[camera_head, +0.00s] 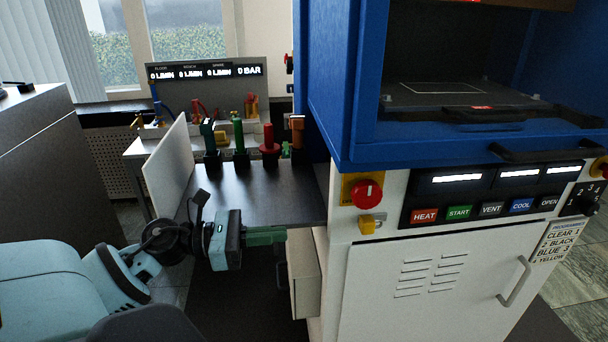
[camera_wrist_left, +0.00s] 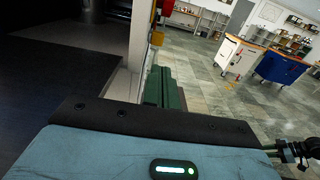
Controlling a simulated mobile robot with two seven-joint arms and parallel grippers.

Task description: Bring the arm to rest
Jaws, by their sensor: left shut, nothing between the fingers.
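My left arm comes in from the left in the head view. My left gripper (camera_head: 268,237) is level, with its green fingers shut and empty, pointing right. It is just in front of the dark side table (camera_head: 265,192) and beside the white cabinet of the blue press (camera_head: 340,80). I cannot tell whether the fingertips touch anything. In the left wrist view the green fingers (camera_wrist_left: 163,88) lie together, with a pale wall next to them and tiled floor beyond.
Coloured handled tools, including a green one (camera_head: 239,135) and a red one (camera_head: 269,140), stand at the table's back. A white panel (camera_head: 171,168) borders its left. The press front has a red knob (camera_head: 367,192) and a button row. Open floor shows in the wrist view.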

